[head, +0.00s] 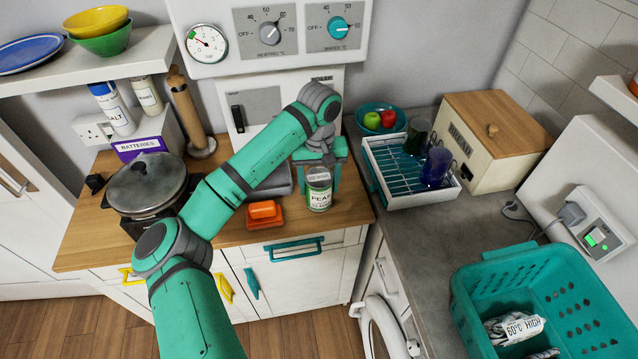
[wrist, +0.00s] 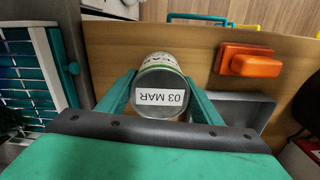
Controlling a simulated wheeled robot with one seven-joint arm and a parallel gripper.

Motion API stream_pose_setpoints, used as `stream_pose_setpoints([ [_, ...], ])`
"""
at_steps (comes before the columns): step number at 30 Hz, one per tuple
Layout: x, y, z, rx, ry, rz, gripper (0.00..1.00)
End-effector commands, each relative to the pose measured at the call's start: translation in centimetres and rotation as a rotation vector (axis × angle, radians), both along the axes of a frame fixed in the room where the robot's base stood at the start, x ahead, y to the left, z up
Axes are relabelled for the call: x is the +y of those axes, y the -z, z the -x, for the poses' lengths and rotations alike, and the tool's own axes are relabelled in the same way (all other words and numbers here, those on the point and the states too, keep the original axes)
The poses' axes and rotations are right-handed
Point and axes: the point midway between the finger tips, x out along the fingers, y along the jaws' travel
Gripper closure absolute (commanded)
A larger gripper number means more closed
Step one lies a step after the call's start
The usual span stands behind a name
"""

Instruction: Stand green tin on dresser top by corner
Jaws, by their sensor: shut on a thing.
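The green tin (head: 319,192), with a white and green label reading "PEAS", is upright near the front right corner of the wooden dresser top (head: 348,210). In the wrist view a finger lies on each side of the tin (wrist: 160,68), whose lid carries a "03 MAR" sticker. I cannot tell whether its base touches the wood. The dresser top's front edge shows beyond the tin in the wrist view (wrist: 120,45).
An orange butter dish (head: 264,212) and a grey tray (head: 275,182) are left of the tin. A pot (head: 147,185) stands further left. Across a gap, the grey counter (head: 410,240) holds a dish rack (head: 405,190), a bread bin (head: 490,135) and a teal basket (head: 500,262).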

Motion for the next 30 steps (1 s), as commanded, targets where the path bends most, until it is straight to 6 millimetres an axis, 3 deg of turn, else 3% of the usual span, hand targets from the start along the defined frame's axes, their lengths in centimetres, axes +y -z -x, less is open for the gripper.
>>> stream_pose_setpoints([
  [11,0.0,0.3,0.0,0.0,0.0,0.001,0.77],
  [12,0.0,0.3,0.0,0.0,0.0,0.0,0.34],
  [14,0.0,0.3,0.0,0.0,0.0,0.0,0.22],
  [25,0.1,0.0,0.0,-0.001,-0.001,-0.001,0.22],
  [30,0.0,-2.1,0.0,-0.002,0.0,0.001,0.22],
])
